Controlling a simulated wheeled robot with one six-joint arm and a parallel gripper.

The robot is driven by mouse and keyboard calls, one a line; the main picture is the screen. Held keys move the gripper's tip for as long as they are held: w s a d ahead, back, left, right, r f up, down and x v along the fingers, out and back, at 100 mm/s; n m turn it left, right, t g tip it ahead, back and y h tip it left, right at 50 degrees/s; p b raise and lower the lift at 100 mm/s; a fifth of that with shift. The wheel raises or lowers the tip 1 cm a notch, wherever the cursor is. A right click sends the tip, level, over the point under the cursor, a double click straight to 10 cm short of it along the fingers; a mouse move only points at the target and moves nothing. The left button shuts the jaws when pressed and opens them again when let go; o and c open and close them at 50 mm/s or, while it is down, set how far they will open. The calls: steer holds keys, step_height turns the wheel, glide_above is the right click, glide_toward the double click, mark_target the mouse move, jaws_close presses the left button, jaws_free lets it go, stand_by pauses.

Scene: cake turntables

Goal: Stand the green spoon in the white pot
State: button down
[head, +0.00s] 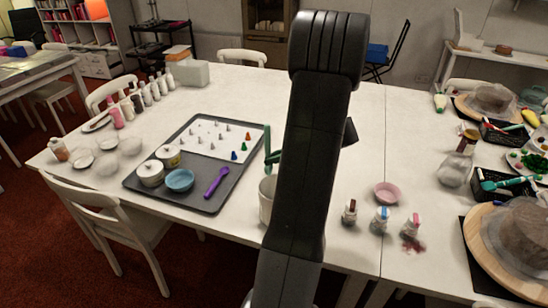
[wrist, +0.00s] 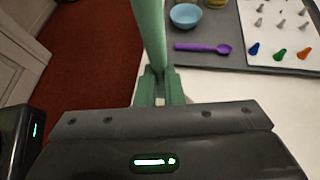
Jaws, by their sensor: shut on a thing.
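The green spoon (wrist: 150,35) is gripped between the fingers of my gripper (wrist: 160,88), and its long shaft runs up out of the wrist view. In the head view, the green spoon (head: 267,140) shows just left of my arm, roughly upright, above or at the white pot's rim. The white pot (head: 265,206) stands on the table, its right side hidden behind my arm. I cannot tell whether the spoon's lower end is inside the pot. The pot is not clear in the wrist view.
A dark tray (head: 205,205) left of the pot holds a blue bowl (head: 180,181), a purple spoon (head: 217,182), lidded jars and a white sheet with piping tips. A pink bowl (head: 387,193) and several small bottles stand to the right. Bare table lies around the pot.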

mark_target(271, 167)
steer(key=shift+f+b, duration=1.2)
steer(key=shift+f, duration=0.4)
steer(key=shift+f+b, duration=1.75)
steer(key=shift+f, duration=2.1)
steer(key=shift+s+f+b, duration=0.1)
steer(key=shift+f+b, duration=0.2)
steer(key=shift+f, duration=0.3)
steer(key=shift+s+f, duration=0.1)
steer(key=shift+f, duration=0.05)
steer(key=c, duration=1.5)
jaws_free()
steer(key=shift+f, duration=0.1)
steer(key=v, duration=1.4)
steer(key=shift+r, duration=0.5)
steer(key=shift+a, duration=0.1)
